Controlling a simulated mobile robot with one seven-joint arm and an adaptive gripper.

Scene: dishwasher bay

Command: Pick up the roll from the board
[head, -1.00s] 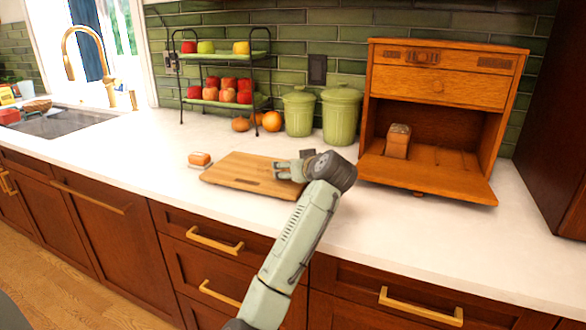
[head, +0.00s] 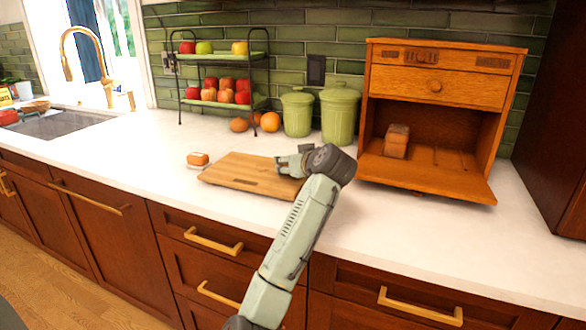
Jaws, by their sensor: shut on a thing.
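The wooden board (head: 235,172) lies flat on the white counter, left of my wrist. My gripper (head: 280,166) is over the board's right end, reaching in from the right with its fingers pointing left. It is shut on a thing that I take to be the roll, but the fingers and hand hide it. No roll shows on the bare part of the board. I cannot tell whether the fingers touch the board.
The open wooden bread box (head: 445,75) holds a brown loaf (head: 396,141). Green canisters (head: 339,113), loose oranges (head: 270,122) and a fruit stand (head: 220,103) are behind. The front counter is clear.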

